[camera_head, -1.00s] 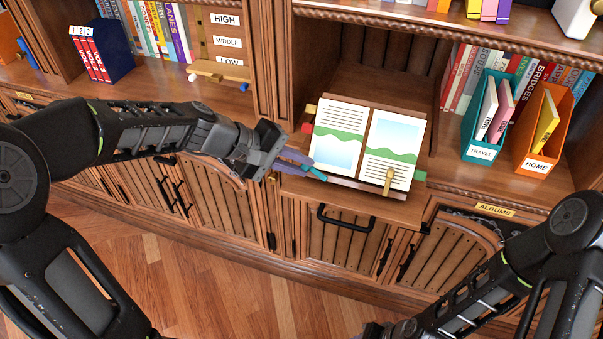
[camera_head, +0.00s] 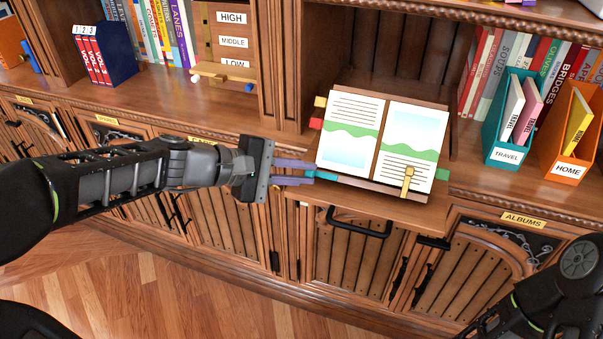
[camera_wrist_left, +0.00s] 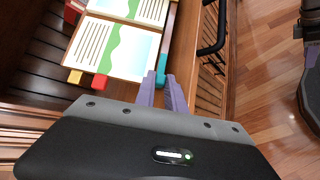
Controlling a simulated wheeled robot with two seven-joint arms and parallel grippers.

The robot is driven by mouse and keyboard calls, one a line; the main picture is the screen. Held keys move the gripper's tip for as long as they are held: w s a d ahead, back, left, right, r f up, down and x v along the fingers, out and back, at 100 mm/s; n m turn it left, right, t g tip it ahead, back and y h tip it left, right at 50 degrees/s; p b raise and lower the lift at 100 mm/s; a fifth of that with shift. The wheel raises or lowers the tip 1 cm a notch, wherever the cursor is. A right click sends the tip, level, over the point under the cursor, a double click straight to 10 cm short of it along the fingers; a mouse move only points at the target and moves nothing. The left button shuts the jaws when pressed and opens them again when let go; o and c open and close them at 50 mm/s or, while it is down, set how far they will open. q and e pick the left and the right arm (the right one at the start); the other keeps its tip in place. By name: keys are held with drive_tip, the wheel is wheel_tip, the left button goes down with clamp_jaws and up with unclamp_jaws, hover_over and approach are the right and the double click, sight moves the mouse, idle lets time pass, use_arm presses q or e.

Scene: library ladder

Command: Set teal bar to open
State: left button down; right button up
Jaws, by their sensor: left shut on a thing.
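The teal bar (camera_head: 323,175) sticks out to the left at the bottom edge of an open picture book (camera_head: 383,140) that leans on a wooden stand. My left gripper (camera_head: 309,173) has its purple fingers shut on the end of the teal bar, reaching in from the left. In the left wrist view the teal bar (camera_wrist_left: 162,68) lies between the fingertips (camera_wrist_left: 162,82), alongside the book's edge. The fingers partly hide the bar's end. My right arm shows at the lower right, but its gripper is out of the picture.
Red (camera_head: 316,124) and yellow (camera_head: 320,102) tabs stick out at the book's left, a green tab (camera_head: 442,174) at its right. A gold clip (camera_head: 407,181) sits on the lower right page. A dark handle (camera_head: 360,222) lies below. Teal (camera_head: 503,145) and orange (camera_head: 562,165) holders stand right.

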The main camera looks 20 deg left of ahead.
use_arm(q)
drive_tip(key=c, duration=1.4)
unclamp_jaws()
